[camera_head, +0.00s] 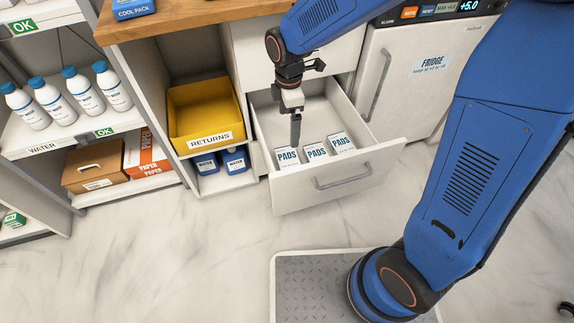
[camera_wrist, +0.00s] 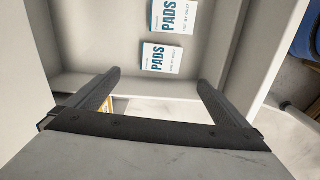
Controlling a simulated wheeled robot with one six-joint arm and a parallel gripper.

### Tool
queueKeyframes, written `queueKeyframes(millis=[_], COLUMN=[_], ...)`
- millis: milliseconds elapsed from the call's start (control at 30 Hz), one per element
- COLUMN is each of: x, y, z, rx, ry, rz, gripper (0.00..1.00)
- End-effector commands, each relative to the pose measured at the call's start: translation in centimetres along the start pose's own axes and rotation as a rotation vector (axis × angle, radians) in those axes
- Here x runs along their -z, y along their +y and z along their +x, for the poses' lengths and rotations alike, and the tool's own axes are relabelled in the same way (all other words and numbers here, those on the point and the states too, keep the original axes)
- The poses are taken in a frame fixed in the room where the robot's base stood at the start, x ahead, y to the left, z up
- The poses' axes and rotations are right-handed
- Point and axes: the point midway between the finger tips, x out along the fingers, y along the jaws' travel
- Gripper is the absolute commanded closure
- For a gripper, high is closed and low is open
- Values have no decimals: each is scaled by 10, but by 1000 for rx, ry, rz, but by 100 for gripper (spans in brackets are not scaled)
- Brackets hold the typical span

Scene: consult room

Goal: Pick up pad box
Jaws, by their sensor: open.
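Three white pad boxes with blue PADS lettering lie in a row in the open drawer: a left box (camera_head: 288,157), a middle box (camera_head: 316,151) and a right box (camera_head: 340,142). My gripper (camera_head: 295,140) points down over the drawer, just behind the left box in the head view. It is open with nothing between its fingers (camera_wrist: 159,80). In the wrist view, one pad box (camera_wrist: 162,57) shows just beyond the fingertips and another pad box (camera_wrist: 173,15) is cut by the top edge. The third is not visible there.
The white drawer (camera_head: 335,187) is pulled out, with free floor inside behind the boxes. A yellow RETURNS bin (camera_head: 205,110) is on the left, above blue WATER containers (camera_head: 235,160). A fridge (camera_head: 415,80) stands to the right. The wooden counter (camera_head: 180,18) is above.

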Motion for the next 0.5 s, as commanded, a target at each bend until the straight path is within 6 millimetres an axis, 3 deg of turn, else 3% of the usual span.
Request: queueKeyframes(millis=[167, 500], x=[3, 2], y=[1, 0], z=[15, 74], rx=[6, 7], ry=[-2, -2], rz=[-19, -17], gripper=[0, 0])
